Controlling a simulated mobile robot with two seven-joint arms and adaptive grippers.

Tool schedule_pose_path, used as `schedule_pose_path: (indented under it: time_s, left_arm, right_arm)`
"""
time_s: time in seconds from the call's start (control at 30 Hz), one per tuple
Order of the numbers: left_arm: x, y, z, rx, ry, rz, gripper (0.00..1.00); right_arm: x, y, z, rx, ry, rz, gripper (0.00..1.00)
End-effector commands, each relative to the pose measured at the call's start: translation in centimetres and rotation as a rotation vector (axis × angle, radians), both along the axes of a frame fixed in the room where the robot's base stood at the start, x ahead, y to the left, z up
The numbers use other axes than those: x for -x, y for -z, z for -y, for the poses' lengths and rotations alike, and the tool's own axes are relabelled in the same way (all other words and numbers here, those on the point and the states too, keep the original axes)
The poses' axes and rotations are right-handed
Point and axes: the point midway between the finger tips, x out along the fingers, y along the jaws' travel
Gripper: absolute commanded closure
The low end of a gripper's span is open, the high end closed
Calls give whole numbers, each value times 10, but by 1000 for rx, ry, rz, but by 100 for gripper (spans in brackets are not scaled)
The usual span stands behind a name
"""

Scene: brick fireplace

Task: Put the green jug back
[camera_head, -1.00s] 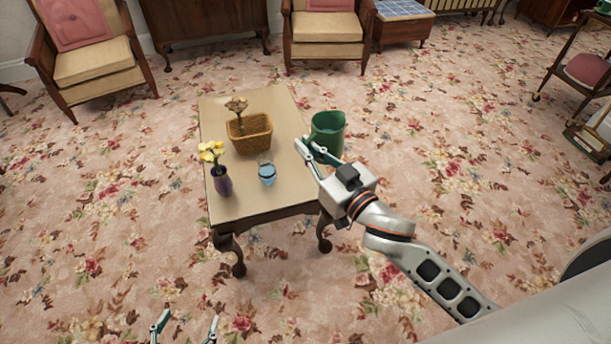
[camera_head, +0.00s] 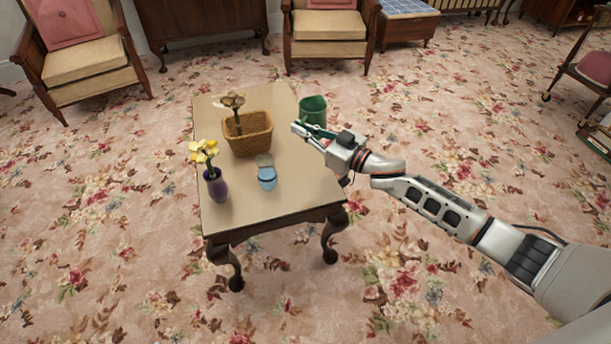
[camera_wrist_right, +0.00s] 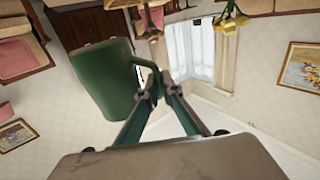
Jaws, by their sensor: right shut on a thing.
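The green jug (camera_head: 313,110) is in my right gripper (camera_head: 303,131), at the right edge of the small wooden table (camera_head: 225,220) in the head view. In the right wrist view the jug (camera_wrist_right: 103,82) fills the left of the picture, and the gripper (camera_wrist_right: 152,88) is shut on its handle. I cannot tell whether the jug touches the table or hangs just beside it. My left gripper is not in view.
On the table are a wicker basket (camera_head: 247,136) with a brown flower, a purple vase (camera_head: 217,187) with yellow flowers and a small blue pot (camera_head: 267,178). The table's right half is bare. Armchairs (camera_head: 327,38) stand behind.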

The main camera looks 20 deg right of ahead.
Motion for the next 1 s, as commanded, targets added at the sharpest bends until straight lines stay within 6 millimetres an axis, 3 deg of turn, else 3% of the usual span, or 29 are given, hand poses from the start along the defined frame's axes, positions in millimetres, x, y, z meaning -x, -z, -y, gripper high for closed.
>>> schedule_pose_path:
  time_s: [0.03, 0.1, 0.4, 0.57, 0.83, 1.0]
  left_arm:
    - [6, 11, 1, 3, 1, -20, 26]
    - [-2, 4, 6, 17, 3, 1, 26]
    - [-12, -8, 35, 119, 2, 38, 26]
    - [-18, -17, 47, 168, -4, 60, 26]
    - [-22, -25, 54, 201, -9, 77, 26]
    - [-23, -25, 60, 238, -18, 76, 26]
  right_arm:
    - [3, 27, -1, -2, -1, -18, 100]
    - [3, 47, -1, -2, 0, -20, 100]
    - [5, 118, -2, -3, 0, -22, 100]
    - [4, 140, -1, -1, 0, -16, 100]
    - [1, 149, -1, -1, 0, -4, 100]
    - [4, 180, -1, -1, 1, -16, 100]
